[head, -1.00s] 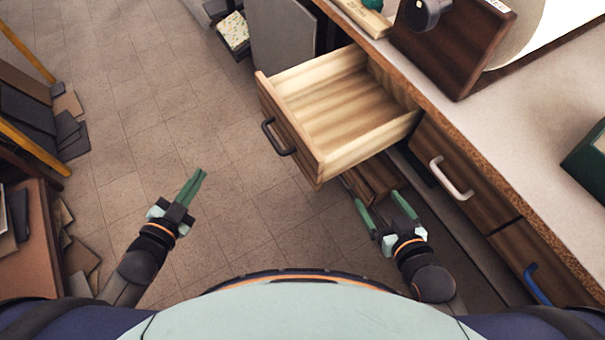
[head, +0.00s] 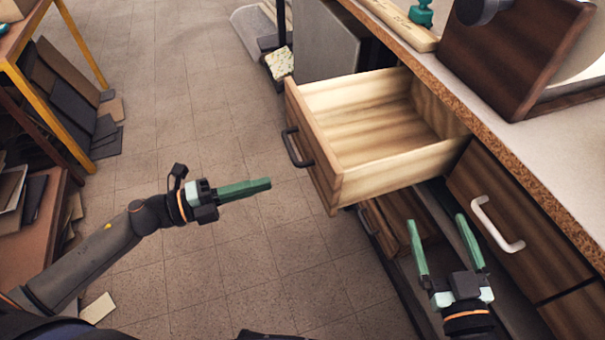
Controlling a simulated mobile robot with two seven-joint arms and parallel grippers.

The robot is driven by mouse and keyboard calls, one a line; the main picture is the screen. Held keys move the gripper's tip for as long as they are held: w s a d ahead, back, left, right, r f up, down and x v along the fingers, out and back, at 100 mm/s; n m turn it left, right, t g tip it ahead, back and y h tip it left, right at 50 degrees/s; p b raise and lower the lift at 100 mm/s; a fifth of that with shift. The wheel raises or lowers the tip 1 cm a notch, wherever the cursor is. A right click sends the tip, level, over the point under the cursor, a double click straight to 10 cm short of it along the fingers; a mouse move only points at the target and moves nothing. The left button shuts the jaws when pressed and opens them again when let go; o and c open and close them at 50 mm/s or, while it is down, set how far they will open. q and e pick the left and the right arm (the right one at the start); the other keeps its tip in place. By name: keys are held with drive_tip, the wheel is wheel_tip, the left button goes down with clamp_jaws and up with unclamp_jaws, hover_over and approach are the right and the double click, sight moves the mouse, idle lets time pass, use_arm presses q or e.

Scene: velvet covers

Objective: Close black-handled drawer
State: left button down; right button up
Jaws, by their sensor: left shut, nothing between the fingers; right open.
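The black-handled drawer (head: 327,181) is pulled far out of the wooden counter, and its pale inside is empty. Its black handle (head: 296,147) is on the front panel, which faces left. My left gripper (head: 268,184) is shut and empty, left of the drawer front and apart from it, pointing right. My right gripper (head: 436,232) is open and empty, below the drawer in the picture, near the cabinet front, with its fingers pointing up the picture.
A lower drawer (head: 388,222) also stands out beneath it. A white-handled drawer (head: 483,190) is at right. The counter top (head: 560,150) holds a dark wooden block (head: 513,60). Cardboard pieces (head: 75,95) lie at left. The floor between is clear.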

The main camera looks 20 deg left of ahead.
sight(317, 170)
use_arm(q)
drive_tip(key=x, duration=0.8)
drive_tip(key=shift+w+d, duration=0.35)
drive_tip(key=shift+d, duration=0.1)
use_arm(e)
drive_tip(key=shift+r+t, duration=0.4)
drive_tip(key=shift+r, duration=0.7)
